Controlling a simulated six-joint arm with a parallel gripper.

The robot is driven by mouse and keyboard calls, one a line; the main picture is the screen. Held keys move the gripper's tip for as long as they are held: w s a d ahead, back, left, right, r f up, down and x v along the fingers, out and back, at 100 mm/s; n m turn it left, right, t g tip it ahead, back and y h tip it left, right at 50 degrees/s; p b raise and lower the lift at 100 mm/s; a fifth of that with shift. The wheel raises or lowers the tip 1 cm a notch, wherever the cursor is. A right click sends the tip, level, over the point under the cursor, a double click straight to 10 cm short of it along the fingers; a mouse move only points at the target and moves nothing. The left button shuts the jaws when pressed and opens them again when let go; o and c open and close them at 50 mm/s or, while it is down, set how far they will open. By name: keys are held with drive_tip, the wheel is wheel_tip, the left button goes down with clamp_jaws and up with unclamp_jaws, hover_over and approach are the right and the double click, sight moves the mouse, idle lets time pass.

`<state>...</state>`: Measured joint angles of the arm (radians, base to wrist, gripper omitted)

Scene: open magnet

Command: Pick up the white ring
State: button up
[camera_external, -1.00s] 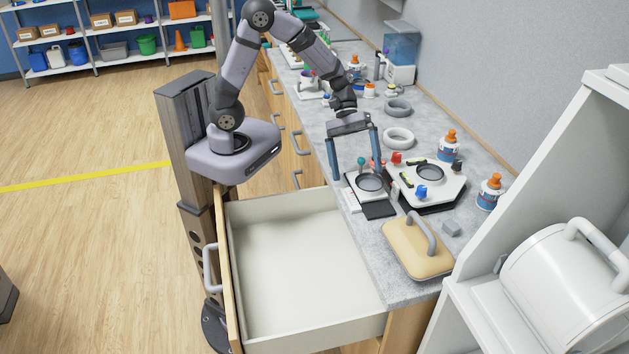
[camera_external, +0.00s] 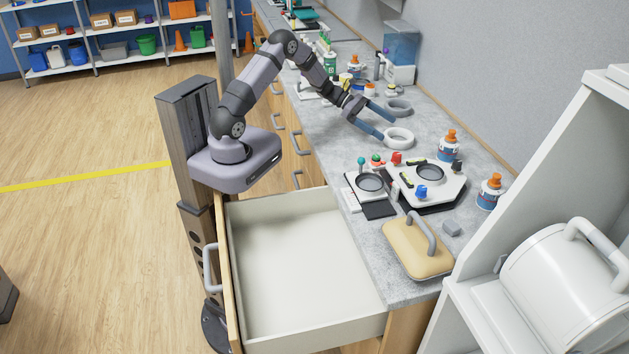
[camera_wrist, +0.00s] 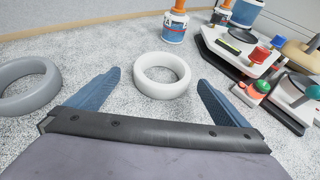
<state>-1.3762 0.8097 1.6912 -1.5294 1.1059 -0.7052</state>
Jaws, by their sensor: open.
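The white ring (camera_external: 398,131) lies flat on the grey counter. In the wrist view the white ring (camera_wrist: 162,64) shows just beyond and between the two blue fingers. My gripper (camera_external: 386,121) is open and low over the counter, its fingers pointing toward the ring's side of the counter. In the wrist view my gripper (camera_wrist: 156,78) is spread wider than the ring and holds nothing. I cannot tell exactly how high the fingertips are above the counter.
A grey ring (camera_external: 398,107) lies behind the white one, at the left in the wrist view (camera_wrist: 28,84). A white device with knobs (camera_external: 432,184), glue bottles (camera_external: 449,146) and a tan handled block (camera_external: 418,248) stand nearer. An open drawer (camera_external: 225,240) juts out below the counter.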

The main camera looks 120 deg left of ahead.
sight(397, 134)
drive_tip(key=shift+d+p+x, duration=0.1)
drive_tip(key=shift+p+x, duration=0.6)
drive_tip(key=shift+x, duration=1)
drive_tip(key=shift+d+p+x, duration=0.15)
drive_tip(key=shift+p+x, duration=0.55)
drive_tip(key=shift+x, duration=0.95)
drive_tip(key=shift+r, duration=0.1)
drive_tip(key=c, duration=1.1)
drive_tip(key=shift+r+b, duration=1.2)
drive_tip(key=shift+r, duration=3.8)
